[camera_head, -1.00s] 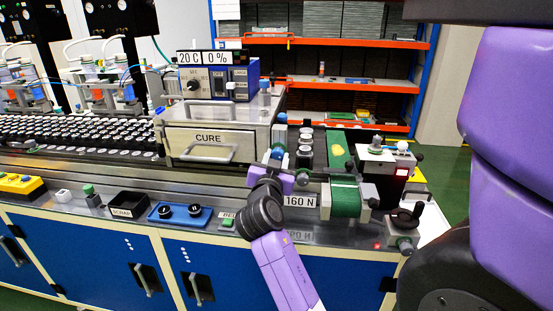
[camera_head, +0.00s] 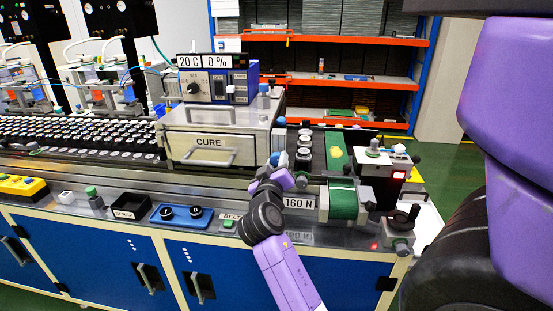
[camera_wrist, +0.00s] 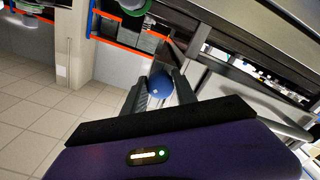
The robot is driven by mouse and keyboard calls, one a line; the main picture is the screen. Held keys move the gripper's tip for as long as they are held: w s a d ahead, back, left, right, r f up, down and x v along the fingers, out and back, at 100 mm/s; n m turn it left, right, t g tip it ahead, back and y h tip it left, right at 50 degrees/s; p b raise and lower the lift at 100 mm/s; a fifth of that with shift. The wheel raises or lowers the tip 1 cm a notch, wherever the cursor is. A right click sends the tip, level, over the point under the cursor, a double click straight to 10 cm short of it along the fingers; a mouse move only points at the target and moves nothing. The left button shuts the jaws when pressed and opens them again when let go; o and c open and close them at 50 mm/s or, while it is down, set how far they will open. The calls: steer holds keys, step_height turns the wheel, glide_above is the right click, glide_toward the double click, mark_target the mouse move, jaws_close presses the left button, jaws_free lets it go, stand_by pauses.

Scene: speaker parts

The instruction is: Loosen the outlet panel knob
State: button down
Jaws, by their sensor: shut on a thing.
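A round blue knob (camera_wrist: 161,82) with a small light mark sits between the two dark fingers of my gripper (camera_wrist: 160,92) in the wrist view. The fingers are shut on it. In the head view my gripper (camera_head: 279,168) is at the right end of the grey CURE box (camera_head: 208,143), and the knob is a small blue spot, mostly hidden by the gripper. The panel that the knob belongs to is not clearly visible from here.
Right of my gripper are a green belt (camera_head: 336,150), a 160 N sign (camera_head: 299,202), a green roller (camera_head: 344,203) and a black hand crank (camera_head: 402,219). A black scrap tray (camera_head: 131,205) and a blue tray (camera_head: 181,216) lie along the front ledge. An orange-framed shelf (camera_head: 345,79) stands behind.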

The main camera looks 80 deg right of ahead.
steer(key=n+p, duration=0.1)
steer(key=n, duration=0.1)
steer(key=n+p, duration=0.2)
steer(key=n, duration=0.1)
steer(key=shift+r+n, duration=0.2)
steer(key=shift+n, duration=0.1)
steer(key=shift+s+n+p, duration=0.1)
steer(key=shift+n+p, duration=1.15)
steer(key=shift+n, duration=0.45)
steer(key=shift+f, duration=0.1)
steer(key=c, duration=1)
jaws_free()
steer(key=a+b, duration=0.2)
steer(key=a, duration=0.5)
steer(key=shift+s+a, duration=0.3)
steer(key=shift+a, duration=0.05)
